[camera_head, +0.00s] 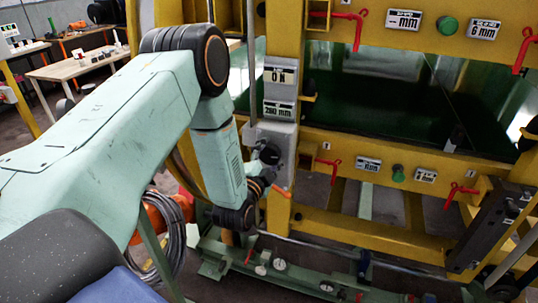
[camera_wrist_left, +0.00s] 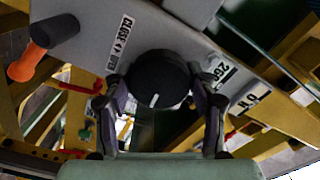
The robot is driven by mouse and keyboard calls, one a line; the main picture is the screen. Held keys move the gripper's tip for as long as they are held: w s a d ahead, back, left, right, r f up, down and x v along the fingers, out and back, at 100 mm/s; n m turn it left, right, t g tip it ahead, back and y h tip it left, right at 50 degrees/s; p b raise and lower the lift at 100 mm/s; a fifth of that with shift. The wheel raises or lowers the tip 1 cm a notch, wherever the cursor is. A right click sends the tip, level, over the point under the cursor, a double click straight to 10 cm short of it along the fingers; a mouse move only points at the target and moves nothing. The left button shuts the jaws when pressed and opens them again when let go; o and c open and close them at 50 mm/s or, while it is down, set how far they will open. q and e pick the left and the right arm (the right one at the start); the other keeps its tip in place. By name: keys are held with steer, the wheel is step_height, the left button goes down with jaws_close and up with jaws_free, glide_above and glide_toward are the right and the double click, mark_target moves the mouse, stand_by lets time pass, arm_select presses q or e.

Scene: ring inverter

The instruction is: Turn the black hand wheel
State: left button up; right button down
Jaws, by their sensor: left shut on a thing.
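The black hand wheel (camera_wrist_left: 160,78) is a round dark knob with a short white mark, on a grey panel in the left wrist view. It also shows in the head view (camera_head: 270,153) on the grey box of the yellow frame, partly behind my gripper. My left gripper (camera_wrist_left: 158,96) has one finger on each side of the wheel and is shut on its rim. In the head view, my left gripper (camera_head: 262,180) reaches the box from the left, its fingers small and partly hidden. My right gripper is in neither view.
A crank with an orange grip (camera_wrist_left: 27,63) stands out beside the wheel. The yellow frame (camera_head: 395,143) carries red levers (camera_head: 328,165) and green knobs (camera_head: 398,173). A green rail with gauges (camera_head: 279,264) runs below.

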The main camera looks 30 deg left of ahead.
arm_select(q)
steer(key=o, duration=1.2)
steer(key=shift+c, duration=0.2)
steer(key=v, duration=1.2)
steer(key=x, duration=1.2)
